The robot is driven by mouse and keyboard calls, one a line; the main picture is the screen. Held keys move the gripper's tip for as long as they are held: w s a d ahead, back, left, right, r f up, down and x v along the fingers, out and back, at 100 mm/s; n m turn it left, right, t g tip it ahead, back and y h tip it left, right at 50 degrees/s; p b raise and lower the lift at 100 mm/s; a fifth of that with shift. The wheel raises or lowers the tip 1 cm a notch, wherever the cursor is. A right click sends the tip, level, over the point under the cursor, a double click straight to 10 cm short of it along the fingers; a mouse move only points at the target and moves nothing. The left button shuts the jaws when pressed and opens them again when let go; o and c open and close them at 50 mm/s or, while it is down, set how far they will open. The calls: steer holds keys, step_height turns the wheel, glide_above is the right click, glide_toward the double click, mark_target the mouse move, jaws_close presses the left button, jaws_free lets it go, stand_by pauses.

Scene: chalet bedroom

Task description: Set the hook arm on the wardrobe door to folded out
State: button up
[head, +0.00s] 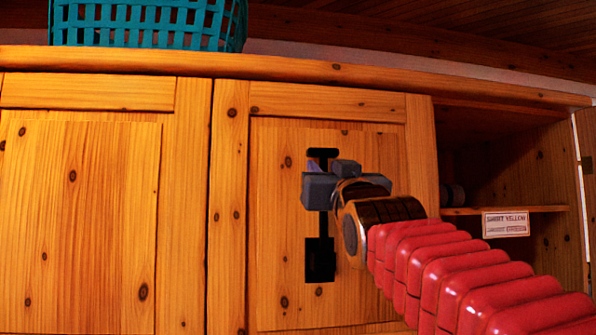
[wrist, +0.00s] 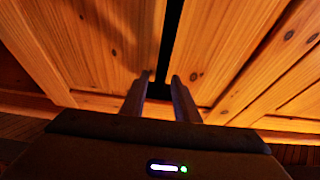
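The wardrobe door (head: 270,240) is a pine panel door in the middle of the head view. Black hardware on it shows as an upper piece (head: 323,153) and a lower block (head: 319,262). My grey gripper (head: 312,168) is in front of the door and hides the part between them, so I cannot tell how the hook arm stands. In the wrist view my gripper (wrist: 161,78) has its two fingers apart, pointing at the wood. A dark strip (wrist: 174,35) runs up from between the fingertips; I cannot tell whether it is the hook arm or a gap. No contact is clear.
A teal basket (head: 150,22) stands on the wardrobe top (head: 300,68). Another closed door (head: 80,220) is at left.

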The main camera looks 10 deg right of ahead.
jaws_close()
stand_by(0.4)
